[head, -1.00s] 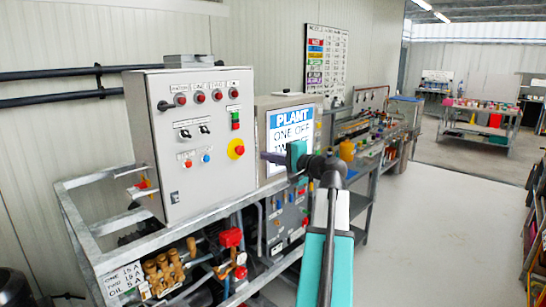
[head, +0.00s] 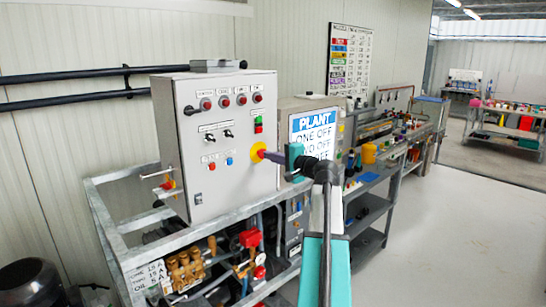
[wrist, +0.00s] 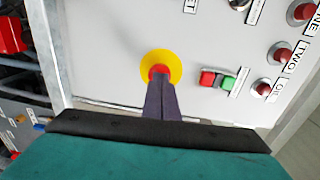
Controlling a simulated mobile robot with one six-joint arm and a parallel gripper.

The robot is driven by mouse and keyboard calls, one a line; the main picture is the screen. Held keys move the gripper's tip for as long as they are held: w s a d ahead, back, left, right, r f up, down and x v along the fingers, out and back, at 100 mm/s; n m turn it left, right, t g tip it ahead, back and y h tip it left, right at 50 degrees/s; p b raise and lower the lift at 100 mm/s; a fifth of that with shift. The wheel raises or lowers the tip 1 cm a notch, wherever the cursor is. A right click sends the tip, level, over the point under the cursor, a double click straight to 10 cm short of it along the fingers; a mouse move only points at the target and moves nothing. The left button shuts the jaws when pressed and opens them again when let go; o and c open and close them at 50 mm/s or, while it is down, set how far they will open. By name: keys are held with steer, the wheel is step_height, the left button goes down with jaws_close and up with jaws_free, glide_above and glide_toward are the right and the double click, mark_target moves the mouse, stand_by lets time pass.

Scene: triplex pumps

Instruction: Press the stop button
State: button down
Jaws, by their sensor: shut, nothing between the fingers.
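The likely stop button is a red mushroom button on a yellow disc (head: 256,150), low on the right side of the grey control box's front. In the wrist view the yellow disc (wrist: 160,62) shows with its red button (wrist: 159,71) in the middle. My gripper (head: 267,155) is shut and empty, its dark purple fingers pointing left at the button. In the wrist view the fingertips (wrist: 158,80) overlap the lower edge of the red button. They look at or very near it; I cannot tell whether it is pushed in.
A green and red button pair (head: 258,124) sits just above the disc. A PLANT sign (head: 313,136) stands behind my gripper. The floor (head: 450,220) at right is clear.

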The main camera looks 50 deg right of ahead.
steer(key=shift+w, duration=0.1)
steer(key=shift+w+r+b, duration=0.35)
steer(key=shift+w+b, duration=0.15)
steer(key=shift+w, duration=0.2)
steer(key=s+a+b, duration=0.1)
steer(key=s+b, duration=0.1)
steer(key=s, duration=1.2)
steer(key=shift+s+r+b, duration=0.25)
steer(key=shift+r+b, duration=0.05)
steer(key=shift+b, duration=0.1)
steer(key=shift+a+f, duration=0.1)
steer(key=shift+a, duration=0.05)
